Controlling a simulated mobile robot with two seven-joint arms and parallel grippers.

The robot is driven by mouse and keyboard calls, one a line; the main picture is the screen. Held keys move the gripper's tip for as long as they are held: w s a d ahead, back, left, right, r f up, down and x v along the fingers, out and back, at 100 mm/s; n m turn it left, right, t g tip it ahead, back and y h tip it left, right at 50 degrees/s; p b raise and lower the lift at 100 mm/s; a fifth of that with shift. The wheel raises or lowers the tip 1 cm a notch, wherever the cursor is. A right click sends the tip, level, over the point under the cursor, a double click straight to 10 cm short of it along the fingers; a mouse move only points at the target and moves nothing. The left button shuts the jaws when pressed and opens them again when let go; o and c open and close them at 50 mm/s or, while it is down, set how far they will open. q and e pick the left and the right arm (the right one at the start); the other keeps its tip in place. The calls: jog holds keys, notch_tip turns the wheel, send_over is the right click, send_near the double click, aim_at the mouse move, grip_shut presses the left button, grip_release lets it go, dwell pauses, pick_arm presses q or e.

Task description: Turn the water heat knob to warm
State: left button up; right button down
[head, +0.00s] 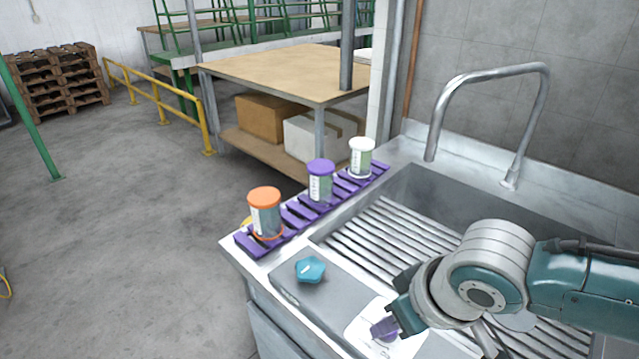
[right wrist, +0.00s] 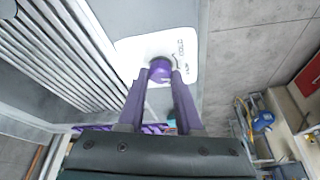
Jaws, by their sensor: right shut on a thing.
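The heat knob (head: 383,329) is a small purple knob on a white plate (head: 358,328) at the sink's near edge. In the right wrist view the knob (right wrist: 160,70) sits on the white plate (right wrist: 135,48), which bears printed words; "COLD" is legible. My right gripper (right wrist: 161,80) has its two purple fingers on either side of the knob and is shut on it. In the head view the gripper (head: 394,322) comes down over the plate from the right and covers part of it. The knob's exact pointing is hard to read. My left gripper is not in view.
A teal knob-like piece (head: 310,270) lies on the counter left of the plate. A purple slatted rack (head: 300,212) holds jars with orange (head: 264,195), purple (head: 320,166) and white (head: 361,144) lids. The ribbed sink (head: 385,238) and a tall faucet (head: 490,75) lie behind.

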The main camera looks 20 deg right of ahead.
jog(key=shift+m, duration=0.4)
jog(key=c, duration=0.6)
grip_release()
jog(key=shift+r, duration=0.1)
jog(key=p+v, duration=0.3)
jog(key=v, duration=0.7)
jog(key=shift+a, duration=0.2)
